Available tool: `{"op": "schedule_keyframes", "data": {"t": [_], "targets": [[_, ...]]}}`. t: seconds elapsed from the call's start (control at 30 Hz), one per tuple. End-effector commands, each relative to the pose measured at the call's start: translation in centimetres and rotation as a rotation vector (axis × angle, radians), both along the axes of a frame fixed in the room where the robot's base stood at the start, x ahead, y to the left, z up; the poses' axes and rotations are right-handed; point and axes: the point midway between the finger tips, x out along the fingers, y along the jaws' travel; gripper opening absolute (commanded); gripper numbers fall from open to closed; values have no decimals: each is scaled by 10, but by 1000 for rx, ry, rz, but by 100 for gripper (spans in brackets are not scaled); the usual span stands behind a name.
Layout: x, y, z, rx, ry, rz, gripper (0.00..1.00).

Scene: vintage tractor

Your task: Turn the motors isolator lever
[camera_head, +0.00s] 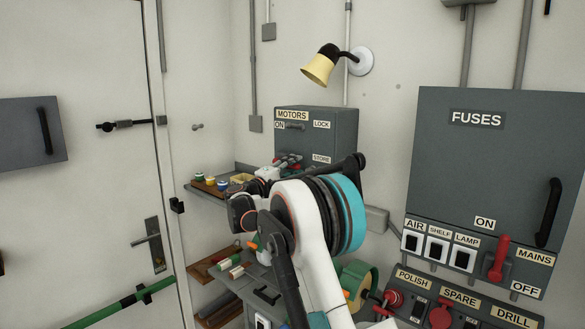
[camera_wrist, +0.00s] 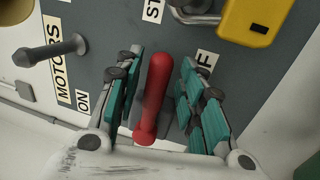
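The grey motors isolator box (camera_head: 340,125) hangs on the wall in the head view, with MOTORS, ON, LOCK and STORE labels. In the wrist view the red lever (camera_wrist: 155,92) stands between the teal finger pads of my gripper (camera_wrist: 165,100). The gripper is open around the lever, with a visible gap on the right side; I cannot tell if the left pad touches it. The ON label lies left of the lever, and a partly hidden label ending in F lies right. In the head view my arm hides most of the lever area.
In the wrist view a yellow body (camera_wrist: 255,18), perhaps a padlock, and a dark peg (camera_wrist: 65,48) flank the gripper. In the head view a shelf (camera_head: 205,188) with small items lies below the box. The fuses box (camera_head: 490,160) with its red mains lever (camera_head: 497,258) is to the right.

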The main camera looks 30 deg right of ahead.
Motion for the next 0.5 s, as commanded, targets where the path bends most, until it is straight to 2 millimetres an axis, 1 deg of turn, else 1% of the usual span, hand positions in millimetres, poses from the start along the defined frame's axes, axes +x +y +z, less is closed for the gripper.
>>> {"op": "schedule_keyframes", "data": {"t": [0.3,0.37,0.5], "targets": [[0,2,1,-2,0,1,37],[-2,7,0,-2,1,3,37],[-9,26,-4,-2,1,3,37]]}}
